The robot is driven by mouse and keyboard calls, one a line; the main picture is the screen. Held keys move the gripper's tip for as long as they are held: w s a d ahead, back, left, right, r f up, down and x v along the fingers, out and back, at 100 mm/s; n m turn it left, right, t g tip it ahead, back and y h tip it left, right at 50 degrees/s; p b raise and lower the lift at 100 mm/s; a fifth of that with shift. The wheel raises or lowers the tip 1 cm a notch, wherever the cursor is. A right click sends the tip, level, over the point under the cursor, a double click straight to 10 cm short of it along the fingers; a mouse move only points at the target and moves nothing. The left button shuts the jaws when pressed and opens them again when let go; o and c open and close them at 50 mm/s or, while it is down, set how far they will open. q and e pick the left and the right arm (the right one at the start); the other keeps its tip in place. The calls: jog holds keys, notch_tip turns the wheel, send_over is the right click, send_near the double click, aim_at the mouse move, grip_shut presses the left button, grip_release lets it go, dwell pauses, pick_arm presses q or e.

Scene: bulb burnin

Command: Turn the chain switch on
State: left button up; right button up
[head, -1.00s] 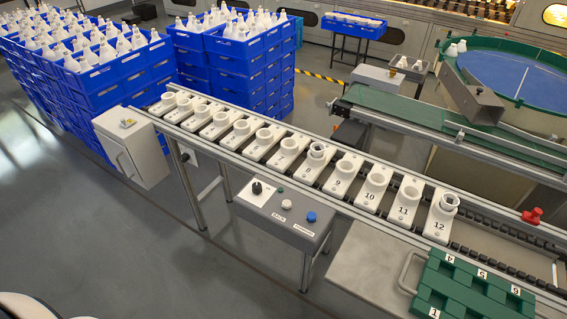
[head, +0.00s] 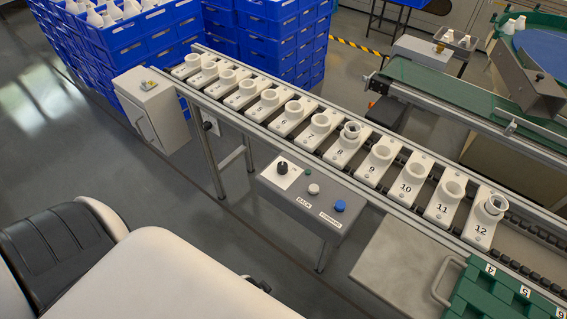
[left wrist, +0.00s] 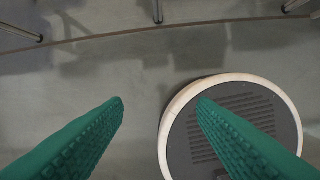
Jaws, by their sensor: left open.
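A grey control panel (head: 320,205) stands at the front side of the conveyor in the head view. It carries a black rotary knob (head: 282,168) on a white plate, a small green button (head: 308,171), a white button (head: 313,189) and a blue button (head: 340,206). Which control is the chain switch is not legible; the knob's setting is too small to tell. My left gripper (left wrist: 160,102) shows in the left wrist view with two green ridged fingers apart and nothing between them, above the floor. It does not show in the head view. My right gripper is in neither view.
A conveyor (head: 420,213) with numbered white sockets runs behind the panel. A grey box (head: 152,110) hangs at its left end. Blue crates (head: 270,60) stand behind. Floor left of the panel is clear.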

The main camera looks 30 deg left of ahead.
pick_arm(q)
jog(key=w+r+t+b, duration=0.1)
jog(key=w+r, duration=0.2)
jog(key=r, duration=0.7)
jog(key=w+r+t+b, duration=0.1)
jog(key=w+r, duration=0.2)
jog(key=r, duration=0.6)
jog(key=w+r+t+y, duration=0.1)
jog(key=w+r+t, duration=0.9)
jog(key=w+r, duration=0.65)
jog(key=w+d+r+m+t+h, duration=0.3)
jog(key=w+r+m+t, duration=0.15)
jog(key=r, duration=0.45)
jog(key=d+r+m+h, duration=0.6)
jog(key=d+m+h, duration=0.15)
jog(key=h, duration=0.25)
jog(key=m+g+y, duration=1.1)
jog(key=g+y, duration=0.1)
jog(key=g, duration=0.7)
send_near(282, 165)
notch_tip(282, 165, down, 9)
jog(key=shift+s+d+r, duration=0.1)
jog(key=shift+s+d, duration=0.05)
